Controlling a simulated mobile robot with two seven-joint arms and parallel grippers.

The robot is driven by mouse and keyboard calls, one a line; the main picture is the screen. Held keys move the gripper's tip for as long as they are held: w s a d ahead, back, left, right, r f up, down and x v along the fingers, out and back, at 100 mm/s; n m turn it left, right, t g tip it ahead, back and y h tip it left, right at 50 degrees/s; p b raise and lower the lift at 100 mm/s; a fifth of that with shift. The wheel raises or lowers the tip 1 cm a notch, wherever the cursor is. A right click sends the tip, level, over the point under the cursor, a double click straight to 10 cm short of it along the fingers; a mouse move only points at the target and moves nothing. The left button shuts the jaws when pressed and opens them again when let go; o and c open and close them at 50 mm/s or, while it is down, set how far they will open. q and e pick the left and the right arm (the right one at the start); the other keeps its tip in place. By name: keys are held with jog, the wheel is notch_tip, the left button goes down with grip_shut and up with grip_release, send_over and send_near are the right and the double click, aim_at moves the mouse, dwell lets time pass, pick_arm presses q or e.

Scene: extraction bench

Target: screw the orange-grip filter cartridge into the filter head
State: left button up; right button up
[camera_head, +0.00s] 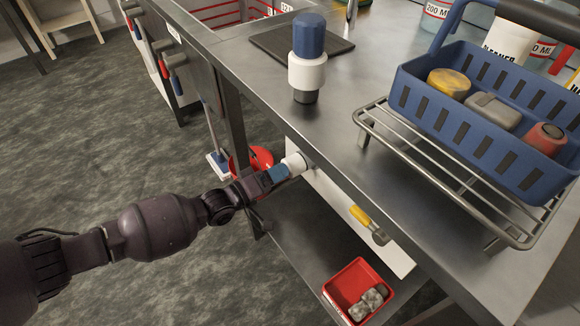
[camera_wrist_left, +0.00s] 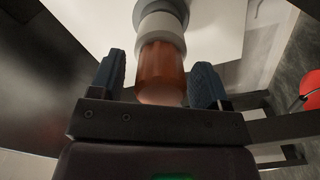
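The orange-grip filter cartridge (camera_wrist_left: 161,72) shows in the left wrist view, its orange end toward my wrist. Its white collar (camera_wrist_left: 161,24) meets a grey round part (camera_wrist_left: 180,7), apparently the filter head, in front of a white panel. I cannot tell how far it is threaded. In the head view the white part (camera_head: 295,163) shows at the panel under the bench edge; the orange grip is hidden. My left gripper (camera_head: 279,173) has its blue fingers on either side of the orange grip, with a gap visible at the left finger. My right gripper is not in view.
A blue-and-white cartridge (camera_head: 308,61) stands on the bench (camera_head: 345,150). A blue basket (camera_head: 440,109) sits on a wire rack (camera_head: 440,165) at right. A yellow-handled valve (camera_head: 362,217) projects from the panel. A red bin (camera_head: 352,285) is below.

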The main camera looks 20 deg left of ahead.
pick_arm(q)
jog(key=c, duration=0.9)
jog(key=m, duration=0.4)
jog(key=shift+r+p, duration=0.1)
jog(key=shift+p, duration=0.3)
jog(key=shift+c, duration=0.2)
jog(key=o, duration=1.1)
jog(key=shift+f, duration=0.2)
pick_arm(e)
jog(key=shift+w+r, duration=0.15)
pick_arm(q)
jog(key=shift+s+a, duration=0.2)
jog(key=p+v, duration=0.1)
jog(key=v, duration=0.9)
jog(key=shift+p, duration=0.35)
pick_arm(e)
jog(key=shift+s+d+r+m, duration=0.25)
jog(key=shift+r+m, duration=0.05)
